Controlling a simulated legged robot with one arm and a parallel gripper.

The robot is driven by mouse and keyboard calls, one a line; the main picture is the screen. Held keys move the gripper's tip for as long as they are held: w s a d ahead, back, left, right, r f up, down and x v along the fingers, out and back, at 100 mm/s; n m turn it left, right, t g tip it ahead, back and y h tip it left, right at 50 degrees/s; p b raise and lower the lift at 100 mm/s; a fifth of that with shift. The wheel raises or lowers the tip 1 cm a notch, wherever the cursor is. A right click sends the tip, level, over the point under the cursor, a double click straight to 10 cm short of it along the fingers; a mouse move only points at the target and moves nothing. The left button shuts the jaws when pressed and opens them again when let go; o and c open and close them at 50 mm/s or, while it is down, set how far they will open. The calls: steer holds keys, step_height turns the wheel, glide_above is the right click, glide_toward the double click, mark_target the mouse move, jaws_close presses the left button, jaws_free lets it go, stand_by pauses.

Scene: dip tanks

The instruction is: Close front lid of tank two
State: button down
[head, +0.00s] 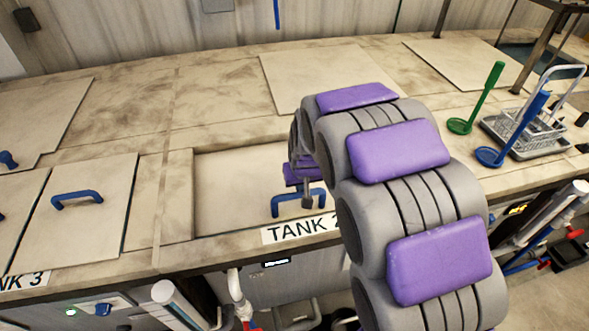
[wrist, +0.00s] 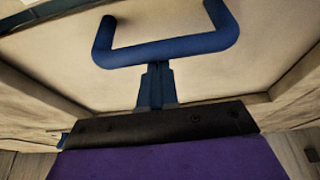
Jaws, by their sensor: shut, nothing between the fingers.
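The front lid of tank two (head: 235,190) is a pale panel set in the stained worktop, just behind the "TANK 2" label (head: 285,232). It lies lower than the surrounding boards, and my arm covers its right part. Its blue U-shaped handle (head: 284,208) is near the front edge; it also fills the upper middle of the wrist view (wrist: 190,46). My gripper (head: 306,203) is shut and empty, its tips at the handle's bar. In the wrist view the fingers (wrist: 156,75) reach up to the bar; whether they touch it I cannot tell.
To the left is the tank three lid (head: 85,215) with a blue handle. A lid panel (head: 285,75) lies flat behind. Pipes (head: 237,292) run below the front edge.

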steer(key=s, duration=0.2)
steer(key=s+d, duration=0.1)
steer(key=s, duration=0.1)
steer(key=shift+f, duration=0.1)
stand_by(0.4)
steer(key=w, duration=0.4)
steer(key=a+p+v, duration=0.1)
steer(key=v, duration=1)
steer(key=s+d+f+g+b, duration=0.1)
steer(key=s+d+g, duration=0.1)
steer(key=s, duration=0.8)
steer(key=s+d+f+m+g+b, duration=0.1)
steer(key=s+d, duration=0.3)
steer(key=s, duration=0.7)
steer(key=s+d+f+m+g+b, duration=0.1)
steer(key=s+d+f+g+b, duration=0.1)
steer(key=s, duration=0.9)
steer(key=shift+s+d+g+h, duration=0.15)
steer(key=shift+d+g+h, duration=0.25)
steer(key=shift+d, duration=0.15)
